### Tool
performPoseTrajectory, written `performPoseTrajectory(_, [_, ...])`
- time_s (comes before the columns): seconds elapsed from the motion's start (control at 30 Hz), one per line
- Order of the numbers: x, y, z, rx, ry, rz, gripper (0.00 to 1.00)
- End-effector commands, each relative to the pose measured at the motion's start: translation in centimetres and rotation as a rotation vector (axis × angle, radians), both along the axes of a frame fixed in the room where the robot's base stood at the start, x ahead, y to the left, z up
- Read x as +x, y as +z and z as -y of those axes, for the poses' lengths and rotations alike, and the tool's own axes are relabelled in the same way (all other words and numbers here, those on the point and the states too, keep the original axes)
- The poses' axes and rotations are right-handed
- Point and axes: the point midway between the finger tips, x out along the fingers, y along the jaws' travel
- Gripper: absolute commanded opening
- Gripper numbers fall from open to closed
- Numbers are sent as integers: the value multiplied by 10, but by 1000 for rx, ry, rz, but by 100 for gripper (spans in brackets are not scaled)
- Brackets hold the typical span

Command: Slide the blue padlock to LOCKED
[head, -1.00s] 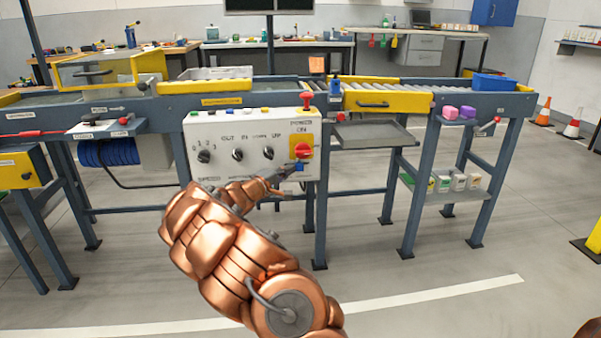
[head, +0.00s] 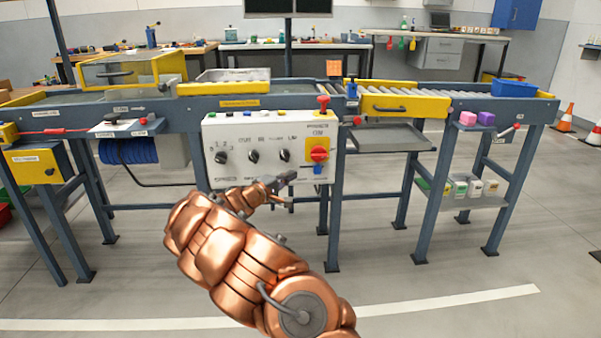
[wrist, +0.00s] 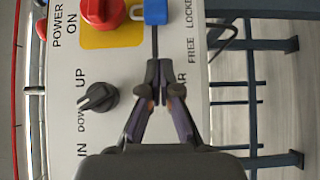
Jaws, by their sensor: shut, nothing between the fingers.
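The blue padlock (head: 318,169) sits on the white control panel (head: 232,171), just below the red power knob (head: 319,154). In the wrist view the blue padlock (wrist: 156,12) is at the top edge, partly cut off, level with the LOCKED label (wrist: 190,12). Its grey shackle points to the knob's yellow plate. A dark slot runs from it toward my gripper, past the FREE label (wrist: 191,48). My gripper (wrist: 165,72) is shut and empty, apart from the padlock on the FREE side. In the head view my gripper (head: 290,178) is left of and slightly below the padlock.
Black selector knobs (head: 285,155) line the panel left of the red power knob. A red mushroom button (head: 323,102) stands on top of the panel. Conveyor frame legs (head: 334,225) stand beside and below it. The floor in front is clear.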

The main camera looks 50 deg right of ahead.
Motion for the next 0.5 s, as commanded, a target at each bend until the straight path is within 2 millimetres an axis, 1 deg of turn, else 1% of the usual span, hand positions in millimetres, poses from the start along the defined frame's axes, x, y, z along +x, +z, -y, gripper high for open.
performPoseTrajectory(0.03, [2, 6, -13, -3, 5, -1, 0])
performPoseTrajectory(0.2, [3, 5, -45, -4, 5, -2, 0])
performPoseTrajectory(0.4, [3, 3, -71, -2, 5, 1, 0])
performPoseTrajectory(0.5, [3, 3, -77, -2, 4, 1, 0])
